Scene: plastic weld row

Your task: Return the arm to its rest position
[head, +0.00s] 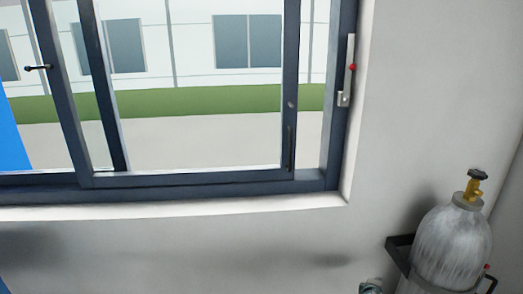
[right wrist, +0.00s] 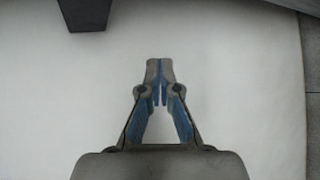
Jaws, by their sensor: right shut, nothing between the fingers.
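My right gripper (right wrist: 159,84) shows in the right wrist view, its grey fingers with blue pads closed together at the tips. Nothing is between the fingertips. It points over a plain pale surface and touches nothing that I can see. Neither gripper can be made out in the head view, and my left gripper is in no frame.
A dark-framed sliding window (head: 190,180) fills the left of the head view. A grey gas cylinder (head: 450,245) with a yellow valve stands at the lower right by the wall. A dark block-like object (right wrist: 86,14) is at the top of the right wrist view.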

